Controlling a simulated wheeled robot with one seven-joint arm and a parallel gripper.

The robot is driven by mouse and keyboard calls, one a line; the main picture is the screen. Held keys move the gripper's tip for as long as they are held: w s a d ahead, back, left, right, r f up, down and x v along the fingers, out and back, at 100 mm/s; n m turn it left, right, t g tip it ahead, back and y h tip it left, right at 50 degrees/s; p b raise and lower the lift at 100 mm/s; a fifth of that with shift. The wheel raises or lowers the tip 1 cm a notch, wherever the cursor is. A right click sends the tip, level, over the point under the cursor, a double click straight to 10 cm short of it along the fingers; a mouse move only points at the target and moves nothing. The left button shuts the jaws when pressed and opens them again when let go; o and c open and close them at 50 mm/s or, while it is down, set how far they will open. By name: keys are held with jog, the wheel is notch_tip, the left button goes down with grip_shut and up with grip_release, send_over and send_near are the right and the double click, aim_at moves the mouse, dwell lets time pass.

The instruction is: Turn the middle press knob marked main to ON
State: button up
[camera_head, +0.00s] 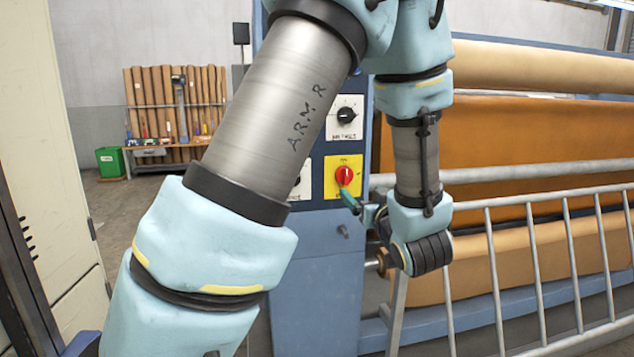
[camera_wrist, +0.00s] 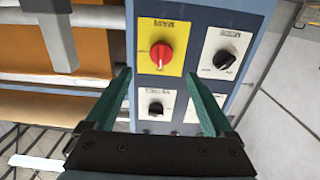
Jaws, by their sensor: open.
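The middle press knob is red, on a yellow plate. In the head view the red knob (camera_head: 344,175) is on the blue press panel, just above my gripper (camera_head: 349,199). In the wrist view the red knob (camera_wrist: 161,54) lies between and beyond the tips of my two green fingers, near the middle of my gripper (camera_wrist: 158,77). The fingers are apart and empty, and I see no contact with the knob. The plate's lettering looks upside down in the wrist view. The knob's pointer is too small to read surely.
Black knobs on white plates flank the yellow one: an upper one (camera_head: 346,115) and a partly hidden left one (camera_head: 298,180). A grey metal railing (camera_head: 540,270) and brown rollers (camera_head: 540,70) stand right of the panel. A green bin (camera_head: 110,161) is far left.

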aim_at(347, 178)
jog(key=w, duration=0.3)
jog(key=w+a+p, duration=0.1)
jog(key=w, duration=0.7)
jog(key=shift+a+r+p, duration=0.1)
jog(key=shift+a+p, duration=0.2)
jog(key=shift+p, duration=0.05)
jog(key=shift+s, duration=0.1)
jog(key=shift+c, duration=0.4)
jog(key=c, duration=1.3)
